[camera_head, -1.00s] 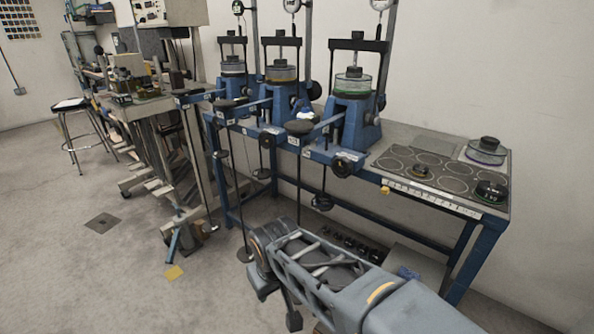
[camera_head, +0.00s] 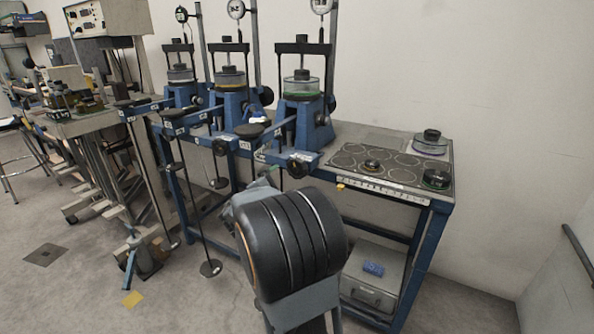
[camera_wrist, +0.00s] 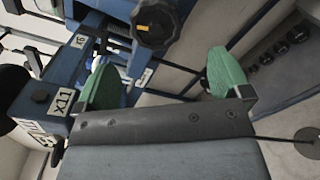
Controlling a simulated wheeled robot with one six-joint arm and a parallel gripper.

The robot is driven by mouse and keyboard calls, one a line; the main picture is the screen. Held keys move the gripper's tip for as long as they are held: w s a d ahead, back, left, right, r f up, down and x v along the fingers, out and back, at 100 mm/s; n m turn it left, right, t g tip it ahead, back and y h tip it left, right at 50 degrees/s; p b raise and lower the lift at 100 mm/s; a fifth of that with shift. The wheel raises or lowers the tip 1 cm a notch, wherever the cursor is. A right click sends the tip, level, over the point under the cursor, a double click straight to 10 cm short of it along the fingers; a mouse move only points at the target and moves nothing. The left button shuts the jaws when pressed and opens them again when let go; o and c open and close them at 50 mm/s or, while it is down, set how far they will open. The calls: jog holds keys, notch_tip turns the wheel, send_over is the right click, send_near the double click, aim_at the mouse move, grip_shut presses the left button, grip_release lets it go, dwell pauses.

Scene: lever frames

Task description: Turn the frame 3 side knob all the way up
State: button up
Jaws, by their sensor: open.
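Three blue lever frames stand along the bench in the head view. No frame number is legible there. The rightmost frame (camera_head: 300,108) carries a clear cell with a green ring. A black round knob (camera_head: 298,168) sits on the side of the blue beam below it.
The middle frame (camera_head: 229,108) and its knob (camera_head: 220,147) stand to the left. A plate with round outlines (camera_head: 375,167) and several small weights lies right of the frames. A grey box (camera_head: 370,280) stands under the bench. Open floor lies at the front left.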

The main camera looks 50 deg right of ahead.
aim_at(295, 170)
jog(key=p+x, duration=0.1)
jog(key=x, duration=0.2)
jog(key=p+x, duration=0.1)
jog(key=x, duration=0.6)
jog(key=shift+w+r+p, duration=0.2)
jog(key=shift+r+p, duration=0.05)
jog(key=shift+p, duration=0.15)
jog(key=shift+f, duration=0.15)
jog(key=shift+c, duration=0.5)
jog(key=c, duration=1.1)
